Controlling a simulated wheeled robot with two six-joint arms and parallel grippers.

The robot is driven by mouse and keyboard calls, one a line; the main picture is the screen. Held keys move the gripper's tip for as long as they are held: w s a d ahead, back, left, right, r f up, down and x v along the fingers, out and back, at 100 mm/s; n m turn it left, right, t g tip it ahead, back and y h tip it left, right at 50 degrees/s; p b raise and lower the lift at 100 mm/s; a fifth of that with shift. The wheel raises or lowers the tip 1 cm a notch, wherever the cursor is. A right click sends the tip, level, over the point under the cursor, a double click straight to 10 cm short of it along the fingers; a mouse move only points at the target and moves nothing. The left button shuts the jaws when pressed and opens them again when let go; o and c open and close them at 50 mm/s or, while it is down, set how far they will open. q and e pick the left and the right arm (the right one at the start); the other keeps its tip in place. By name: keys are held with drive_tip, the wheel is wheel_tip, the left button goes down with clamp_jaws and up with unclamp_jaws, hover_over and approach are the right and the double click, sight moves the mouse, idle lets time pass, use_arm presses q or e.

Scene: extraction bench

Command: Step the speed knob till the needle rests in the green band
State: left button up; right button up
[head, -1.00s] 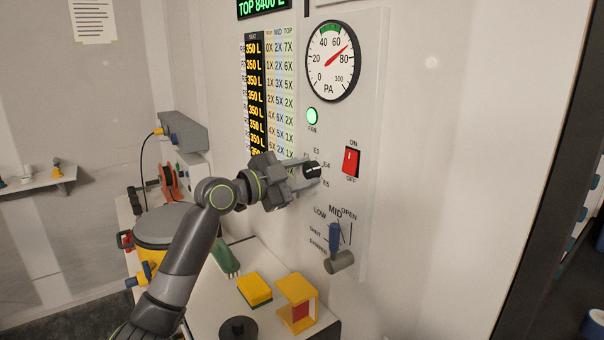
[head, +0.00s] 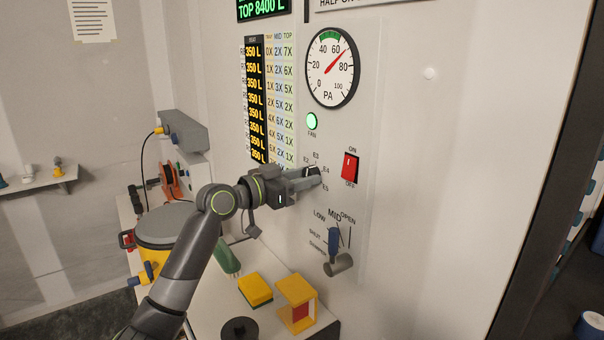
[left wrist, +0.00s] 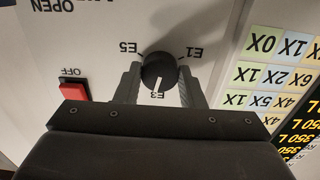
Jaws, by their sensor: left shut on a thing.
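The round PA gauge (head: 332,90) is on the panel at top centre in the head view. Its green band (head: 329,36) spans roughly 40 to 60. The red needle (head: 337,59) points just past 60, between 60 and 80, outside the band. My left gripper (head: 316,179) is shut on the black speed knob (left wrist: 160,72), one finger on each side. In the left wrist view the knob's white mark points at E3. In the head view the gripper partly hides the knob. My right gripper is not in view.
A red ON/OFF switch (head: 349,167) is close right of the knob. The blue damper lever (head: 334,238) is below it. A green FAN lamp (head: 311,121) is lit above. A yellow block (head: 255,290) and a yellow stand (head: 297,291) are on the bench below.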

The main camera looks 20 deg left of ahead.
use_arm(q)
drive_tip(key=shift+n+p, duration=0.45)
drive_tip(key=shift+n, duration=0.55)
drive_tip(key=o, duration=1)
drive_tip(key=shift+b+v, duration=3)
drive_tip(key=shift+v, duration=5.7)
